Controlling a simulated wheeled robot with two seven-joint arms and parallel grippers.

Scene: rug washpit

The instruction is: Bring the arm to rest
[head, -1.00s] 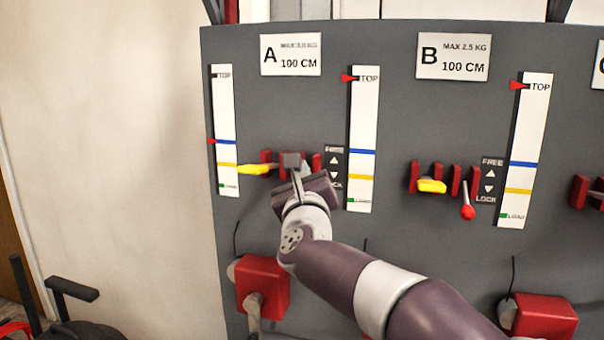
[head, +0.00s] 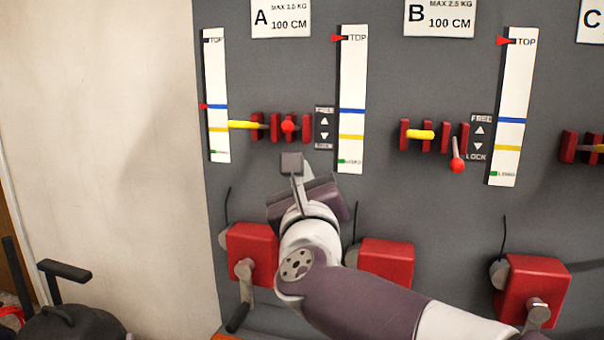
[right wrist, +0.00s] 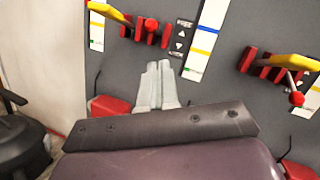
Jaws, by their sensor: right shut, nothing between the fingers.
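My right gripper (head: 291,163) is in front of the grey panel (head: 400,205), just below the station A levers in the head view. Its fingers (right wrist: 159,85) are shut together and empty in the right wrist view. The red-knobbed lever (head: 288,126) of station A is above the fingertips and apart from them in the head view. A yellow lever (head: 243,125) sticks out to its left. My left gripper is not in view.
Red crank boxes (head: 252,252), (head: 386,262) and (head: 533,288) stand out from the lower panel, near my arm. Station B has a yellow lever (head: 420,134) and a red-knobbed lever (head: 457,164). A black lidded object (head: 70,322) is at the lower left.

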